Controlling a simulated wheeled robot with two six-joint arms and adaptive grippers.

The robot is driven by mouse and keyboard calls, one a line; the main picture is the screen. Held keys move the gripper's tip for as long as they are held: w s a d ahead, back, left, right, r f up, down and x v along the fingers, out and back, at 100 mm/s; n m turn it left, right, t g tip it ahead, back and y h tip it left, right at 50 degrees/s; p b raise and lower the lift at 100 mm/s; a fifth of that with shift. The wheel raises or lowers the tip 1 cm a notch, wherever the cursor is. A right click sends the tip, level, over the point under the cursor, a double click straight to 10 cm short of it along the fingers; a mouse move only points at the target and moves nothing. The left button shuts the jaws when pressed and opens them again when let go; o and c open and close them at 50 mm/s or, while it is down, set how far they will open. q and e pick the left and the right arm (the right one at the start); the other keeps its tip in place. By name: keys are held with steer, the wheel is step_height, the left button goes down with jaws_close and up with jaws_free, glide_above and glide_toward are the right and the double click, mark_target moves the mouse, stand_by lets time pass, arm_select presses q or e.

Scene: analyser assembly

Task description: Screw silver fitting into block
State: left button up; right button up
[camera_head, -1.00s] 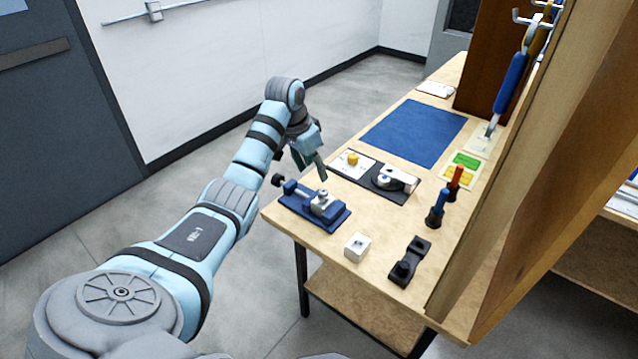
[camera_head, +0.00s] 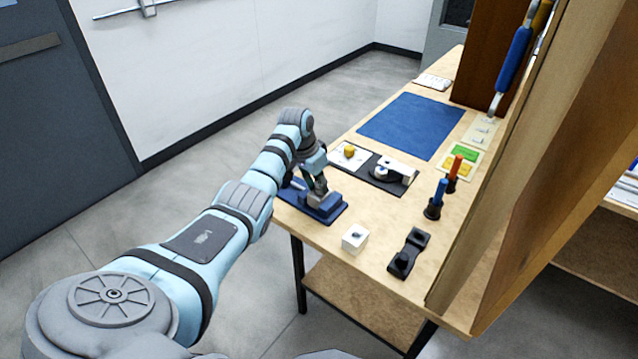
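My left gripper (camera_head: 318,188) is down at the blue vise (camera_head: 332,213) near the table's front left corner. Its fingers cover most of the vise's jaws. I cannot tell whether they are open, shut or touching anything. The grey block in the vise is mostly hidden behind the gripper. No silver fitting can be made out for certain at the vise. A small white block (camera_head: 355,238) with a dark hole in its top stands on the table to the right of the vise. My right gripper is not in view.
A black mat (camera_head: 383,184) bears a silver-and-white part (camera_head: 398,170), with a yellow piece (camera_head: 349,152) on a white card beside it. A black fixture (camera_head: 409,252) and blue- and orange-handled tools stand to the right. A blue mat (camera_head: 410,128) lies bare behind. A wooden panel bounds the right.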

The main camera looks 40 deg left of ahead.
arm_select(q)
jaws_close()
steer(key=m+b, duration=0.1)
steer(key=m+h+b, duration=0.1)
steer(key=m, duration=0.1)
steer(key=shift+a+f+m, duration=0.1)
steer(key=shift+f+m, duration=0.1)
steer(key=shift+m, duration=0.1)
steer(key=shift+r, duration=0.15)
steer(key=m+g+h+b, duration=0.1)
steer(key=m+b, duration=0.3)
steer(key=b, duration=0.3)
steer(key=shift+w+b, duration=0.1)
steer(key=shift+b, duration=0.75)
steer(key=shift+m, duration=0.3)
